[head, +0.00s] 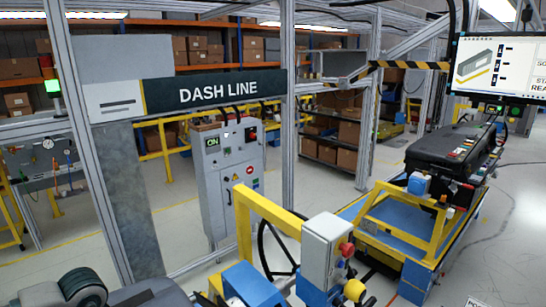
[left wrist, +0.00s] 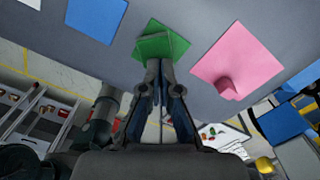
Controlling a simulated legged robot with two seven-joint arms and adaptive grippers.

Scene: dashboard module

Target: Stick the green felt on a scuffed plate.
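In the left wrist view, the green felt (left wrist: 165,37) lies against a grey surface (left wrist: 185,12) at top centre, with a darker folded or raised part at its near side. My left gripper (left wrist: 159,66) has its fingertips close together at the near edge of the felt. They look shut on its raised part, though the fingertips hide the contact itself. The head view shows neither the felt nor my left fingertips. My right gripper is in neither view. I cannot make out a scuffed plate.
A pink sheet (left wrist: 238,58) with a curled corner lies right of the green felt, and a blue sheet (left wrist: 96,17) lies left. A grey control cabinet (head: 228,170) is behind.

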